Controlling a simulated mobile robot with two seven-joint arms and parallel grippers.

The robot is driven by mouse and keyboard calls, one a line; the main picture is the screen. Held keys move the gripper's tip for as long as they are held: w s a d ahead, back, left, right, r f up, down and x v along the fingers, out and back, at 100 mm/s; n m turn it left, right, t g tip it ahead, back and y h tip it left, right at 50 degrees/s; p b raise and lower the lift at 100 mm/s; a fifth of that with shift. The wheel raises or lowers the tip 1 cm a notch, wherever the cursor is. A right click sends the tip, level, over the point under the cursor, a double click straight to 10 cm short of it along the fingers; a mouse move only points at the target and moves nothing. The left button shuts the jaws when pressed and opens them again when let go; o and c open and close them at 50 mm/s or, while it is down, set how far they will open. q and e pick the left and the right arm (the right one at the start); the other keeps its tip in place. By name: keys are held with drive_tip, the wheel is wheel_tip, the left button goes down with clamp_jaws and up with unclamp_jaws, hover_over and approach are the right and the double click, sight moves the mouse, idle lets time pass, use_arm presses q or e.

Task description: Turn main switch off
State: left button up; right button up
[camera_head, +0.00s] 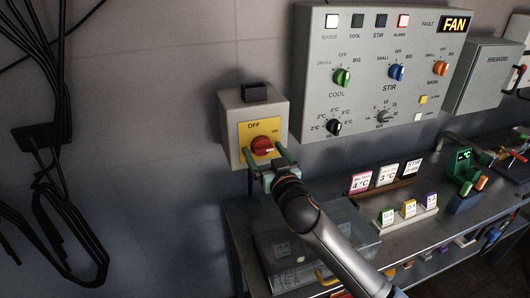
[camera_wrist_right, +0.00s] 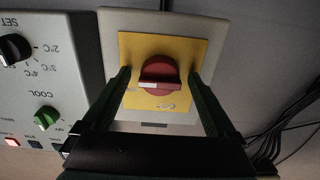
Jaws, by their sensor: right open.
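The main switch is a red rotary knob (camera_head: 262,146) on a yellow plate (camera_head: 249,128) on a grey wall box (camera_head: 229,112). OFF is printed at the plate's top and ON at its right. My left gripper is out of view.
A control panel (camera_head: 384,27) with several knobs and lamps is right of the switch box. A breakers box (camera_head: 487,77) hangs farther right. A bench (camera_head: 240,220) below holds cards and small blocks (camera_head: 386,216). Black cables (camera_head: 60,200) hang at the left.

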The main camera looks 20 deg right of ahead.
drive_tip(key=c, duration=1.4)
